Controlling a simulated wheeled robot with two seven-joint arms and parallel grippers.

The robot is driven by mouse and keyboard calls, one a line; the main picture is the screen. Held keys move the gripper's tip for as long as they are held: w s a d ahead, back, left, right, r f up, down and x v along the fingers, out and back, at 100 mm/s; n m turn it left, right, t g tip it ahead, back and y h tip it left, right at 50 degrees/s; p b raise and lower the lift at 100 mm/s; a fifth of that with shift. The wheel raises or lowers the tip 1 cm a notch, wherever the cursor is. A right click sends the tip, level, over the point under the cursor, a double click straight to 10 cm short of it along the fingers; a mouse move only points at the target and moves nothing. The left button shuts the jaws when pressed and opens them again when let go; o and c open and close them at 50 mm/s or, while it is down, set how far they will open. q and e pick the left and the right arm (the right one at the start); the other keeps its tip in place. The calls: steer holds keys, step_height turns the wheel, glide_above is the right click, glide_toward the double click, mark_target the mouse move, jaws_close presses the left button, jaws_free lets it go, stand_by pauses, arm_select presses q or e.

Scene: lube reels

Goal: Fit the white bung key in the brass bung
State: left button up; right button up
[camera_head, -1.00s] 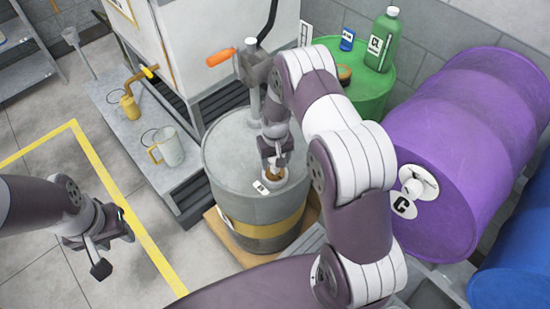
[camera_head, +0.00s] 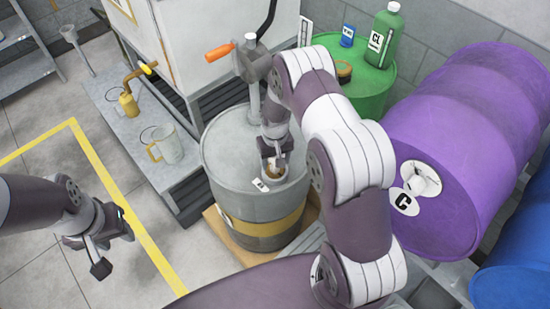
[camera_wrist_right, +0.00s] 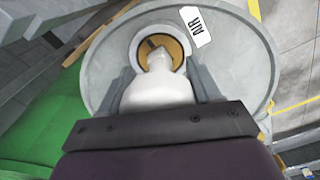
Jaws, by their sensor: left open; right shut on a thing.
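The brass bung (camera_wrist_right: 143,57) sits in a round fitting on the lid of the grey drum (camera_head: 225,150). A dark slot shows in its face in the right wrist view. My right gripper (camera_wrist_right: 160,80) is shut on the white bung key (camera_wrist_right: 158,92). The key's narrow tip overlaps the lower part of the bung in that view; I cannot tell whether it touches or enters the slot. In the head view my right gripper (camera_head: 273,155) is low over the drum lid and partly hides the bung. My left gripper (camera_head: 112,240) is open and empty over the floor at left.
An AIR tag (camera_wrist_right: 196,27) lies beside the bung. A hand pump with an orange handle (camera_head: 220,53) stands at the drum's back. A green drum (camera_head: 370,95) and a purple drum (camera_head: 470,130) are to the right. A jug (camera_head: 168,146) stands on the left bench.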

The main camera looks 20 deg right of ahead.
steer(key=shift+f+b, duration=0.6)
steer(key=shift+f, duration=0.3)
steer(key=o, duration=1.2)
step_height(320, 180, up, 13)
steer(key=shift+f+b, duration=0.15)
steer(key=shift+b, duration=0.55)
